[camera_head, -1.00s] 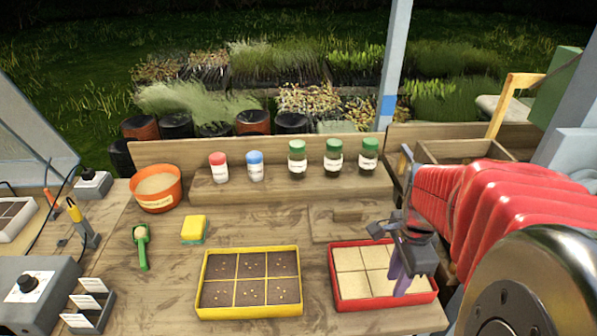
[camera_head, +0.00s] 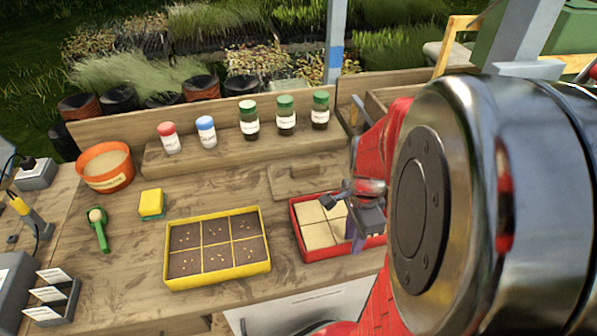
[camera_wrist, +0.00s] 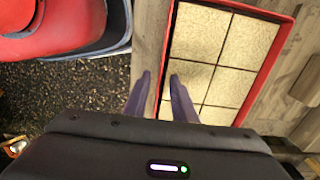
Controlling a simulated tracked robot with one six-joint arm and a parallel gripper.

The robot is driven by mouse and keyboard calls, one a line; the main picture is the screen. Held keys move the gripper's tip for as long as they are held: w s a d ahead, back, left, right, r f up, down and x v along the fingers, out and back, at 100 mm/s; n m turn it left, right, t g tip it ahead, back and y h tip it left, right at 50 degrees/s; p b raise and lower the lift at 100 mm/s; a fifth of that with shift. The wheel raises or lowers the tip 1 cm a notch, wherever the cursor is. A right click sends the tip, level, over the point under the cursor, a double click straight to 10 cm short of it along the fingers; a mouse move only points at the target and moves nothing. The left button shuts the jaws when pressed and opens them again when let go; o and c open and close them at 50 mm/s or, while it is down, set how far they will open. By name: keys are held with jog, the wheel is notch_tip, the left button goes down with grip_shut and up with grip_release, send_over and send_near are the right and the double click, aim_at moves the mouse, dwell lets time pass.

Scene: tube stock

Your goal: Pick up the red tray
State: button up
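The red tray (camera_head: 325,256) lies on the wooden bench in the head view, divided into cells of pale, sandy fill. Its right part is hidden behind my arm. In the wrist view the tray's red wall (camera_wrist: 168,50) runs lengthwise between my two purple fingertips. My gripper (camera_head: 355,243) points down over the front part of the tray. It also shows in the wrist view (camera_wrist: 159,74), with its fingers apart and nothing held. I cannot tell how far the tips are above the wall.
A yellow tray (camera_head: 218,278) with dark soil lies left of the red tray. A wooden block (camera_head: 303,170) lies behind it. Several lidded jars (camera_head: 286,118) stand on the back shelf. A sponge (camera_head: 151,204), green scoop (camera_head: 99,230) and orange pot (camera_head: 105,168) are further left.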

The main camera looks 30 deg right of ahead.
dwell(0.4)
grip_shut()
dwell(0.4)
